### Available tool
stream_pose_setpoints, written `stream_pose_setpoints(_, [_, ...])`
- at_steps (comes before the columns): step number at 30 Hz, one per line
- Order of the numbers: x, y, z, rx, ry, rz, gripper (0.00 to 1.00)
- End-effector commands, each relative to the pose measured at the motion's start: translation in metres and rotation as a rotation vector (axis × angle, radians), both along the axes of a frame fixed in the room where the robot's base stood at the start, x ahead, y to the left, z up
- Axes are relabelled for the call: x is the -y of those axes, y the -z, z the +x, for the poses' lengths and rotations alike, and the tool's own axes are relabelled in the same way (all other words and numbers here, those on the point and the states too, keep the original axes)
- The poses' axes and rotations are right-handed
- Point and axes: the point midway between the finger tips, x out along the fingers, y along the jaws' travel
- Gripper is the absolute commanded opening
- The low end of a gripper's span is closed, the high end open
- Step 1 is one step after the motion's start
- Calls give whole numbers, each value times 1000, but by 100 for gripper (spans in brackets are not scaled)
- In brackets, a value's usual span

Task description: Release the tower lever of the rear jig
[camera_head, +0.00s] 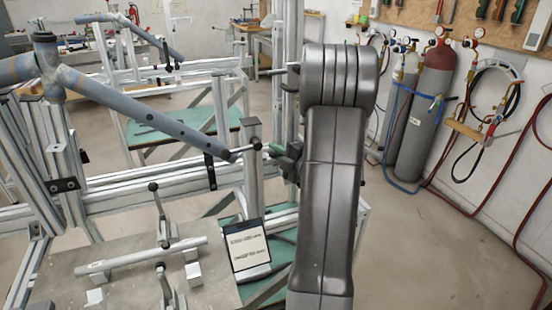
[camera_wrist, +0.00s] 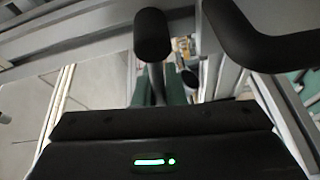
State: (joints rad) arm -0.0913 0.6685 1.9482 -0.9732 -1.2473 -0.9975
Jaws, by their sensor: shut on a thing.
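The tower lever (camera_head: 243,149) is a thin rod with a black knob, on the upright post (camera_head: 250,185) at the right end of the nearer jig. My gripper (camera_head: 276,151) meets it from the right, partly hidden by my own arm. In the wrist view the black knob (camera_wrist: 152,36) stands beyond my green-padded fingers (camera_wrist: 158,88). The fingers are shut on the lever's rod (camera_wrist: 157,78). A blue-grey frame tube (camera_head: 140,110) slopes down toward the lever in the head view. How the lever's clamp end bears on the tube cannot be told.
A black bent bar (camera_wrist: 265,45) is close at the right in the wrist view. Toggle clamps (camera_head: 163,215) and a tube lie on the near plate, with a sign (camera_head: 248,246) beside it. Gas cylinders (camera_head: 425,110) stand at the right wall.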

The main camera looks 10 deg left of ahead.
Motion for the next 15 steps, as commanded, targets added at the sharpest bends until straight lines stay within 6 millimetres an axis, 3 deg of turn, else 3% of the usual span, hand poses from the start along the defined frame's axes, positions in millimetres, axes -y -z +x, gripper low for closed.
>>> stream_pose_setpoints(15, [7, -18, 4, -236, -1, 353, 0])
